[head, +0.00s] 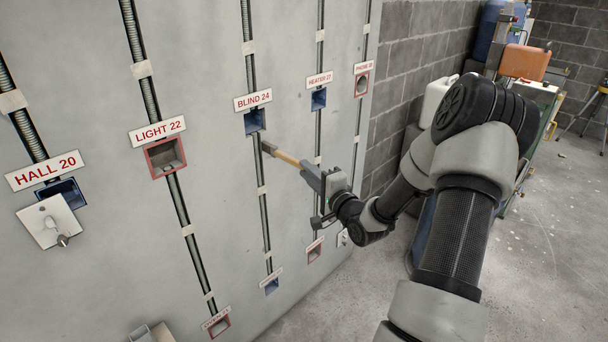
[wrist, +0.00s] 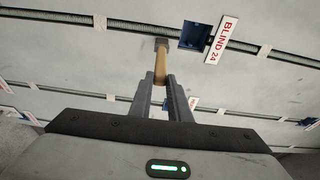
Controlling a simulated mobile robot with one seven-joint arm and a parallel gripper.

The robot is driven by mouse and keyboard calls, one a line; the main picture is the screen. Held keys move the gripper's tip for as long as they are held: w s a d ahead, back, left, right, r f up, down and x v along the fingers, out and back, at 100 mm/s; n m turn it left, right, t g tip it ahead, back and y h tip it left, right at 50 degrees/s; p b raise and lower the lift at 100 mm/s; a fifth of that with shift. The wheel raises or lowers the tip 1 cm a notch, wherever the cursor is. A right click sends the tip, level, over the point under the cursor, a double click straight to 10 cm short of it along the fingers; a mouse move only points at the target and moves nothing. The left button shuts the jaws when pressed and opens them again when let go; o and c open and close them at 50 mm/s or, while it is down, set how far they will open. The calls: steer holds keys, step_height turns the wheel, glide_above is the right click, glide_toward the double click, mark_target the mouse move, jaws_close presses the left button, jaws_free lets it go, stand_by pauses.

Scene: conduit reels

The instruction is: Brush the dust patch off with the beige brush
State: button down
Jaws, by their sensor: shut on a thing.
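The beige brush (head: 287,159) is held by its handle in my gripper (head: 309,171), with its greyish head toward the grey wall panel, just below and right of the blue BLIND 24 box (head: 255,121). In the wrist view the brush (wrist: 160,68) points away from between the two fingers of my gripper (wrist: 159,82), its head close to a conduit and left of the BLIND 24 box (wrist: 195,36). I cannot tell whether the brush head touches the panel. I cannot make out a distinct dust patch in either view.
The panel carries several vertical conduits and labelled boxes, including LIGHT 22 (head: 166,156) and HALL 20 (head: 68,190). A white plate (head: 50,222) hangs at HALL 20. A white jug (head: 437,101) and an orange container (head: 525,62) stand at right. Open floor lies at far right.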

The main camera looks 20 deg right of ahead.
steer(key=d, duration=0.1)
steer(key=w+d, duration=0.1)
steer(key=d, duration=0.1)
steer(key=shift+d, duration=0.1)
stand_by(0.4)
steer(key=s+d+p, duration=0.2)
steer(key=s+d, duration=0.1)
steer(key=s, duration=0.5)
steer(key=shift+s, duration=0.15)
stand_by(0.4)
stand_by(0.9)
